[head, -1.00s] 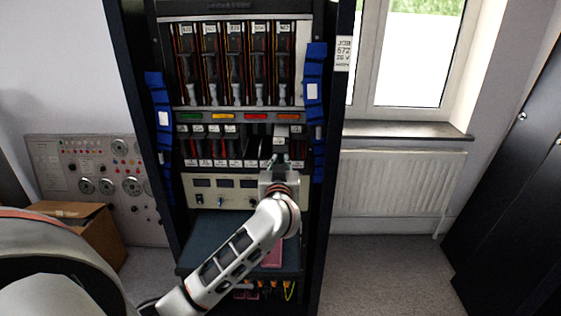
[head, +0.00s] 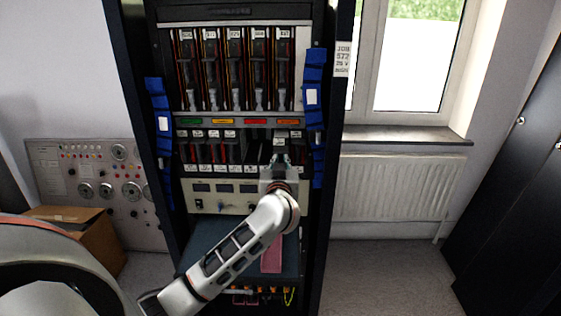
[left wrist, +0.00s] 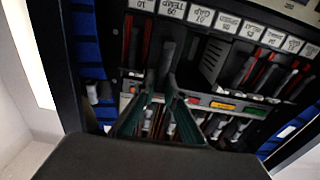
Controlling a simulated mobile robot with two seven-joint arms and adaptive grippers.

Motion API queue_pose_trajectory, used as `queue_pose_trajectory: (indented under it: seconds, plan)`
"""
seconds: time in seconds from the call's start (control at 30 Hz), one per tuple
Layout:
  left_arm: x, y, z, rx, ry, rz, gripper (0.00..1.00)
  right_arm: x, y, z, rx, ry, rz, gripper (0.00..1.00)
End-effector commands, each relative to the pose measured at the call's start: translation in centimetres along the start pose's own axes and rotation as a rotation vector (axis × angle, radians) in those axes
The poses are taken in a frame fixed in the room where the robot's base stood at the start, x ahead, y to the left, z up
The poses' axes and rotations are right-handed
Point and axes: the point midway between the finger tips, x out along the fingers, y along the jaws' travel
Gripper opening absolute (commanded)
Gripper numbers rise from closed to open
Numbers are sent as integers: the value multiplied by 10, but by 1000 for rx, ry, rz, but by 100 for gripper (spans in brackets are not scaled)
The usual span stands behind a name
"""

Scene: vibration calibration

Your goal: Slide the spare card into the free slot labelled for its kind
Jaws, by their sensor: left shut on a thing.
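My left gripper (head: 281,160) is in front of the lower row of cards in the rack. In the left wrist view its fingers (left wrist: 161,78) are close together around a narrow grey handle (left wrist: 166,56). It appears to be the handle of a card (head: 281,146) in the right part of that row; how deep the card sits is unclear. A dark gap (head: 266,149) shows just left of it. White slot labels (left wrist: 200,17) run along the row; TEMP and GAP can be read near the held handle. My right gripper is not in view.
Other lower-row cards (head: 208,152) stand left of the gap. A strip with coloured labels (head: 222,121) and a row of larger modules (head: 235,70) are above. Blue side pieces (head: 315,92) flank the rack. A meter panel (head: 225,194) and a shelf lie below.

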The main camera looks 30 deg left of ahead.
Motion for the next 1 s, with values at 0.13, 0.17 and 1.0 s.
queue_pose_trajectory:
  seconds: [0.13, 0.17, 1.0]
  plan:
    - [9, 0, -2, -1, 3, -1, 0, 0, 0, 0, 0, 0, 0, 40]
    - [10, -1, -2, 0, 3, -1, 0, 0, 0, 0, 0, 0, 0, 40]
    - [34, 0, -1, -1, 3, 0, 0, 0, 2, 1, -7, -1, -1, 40]
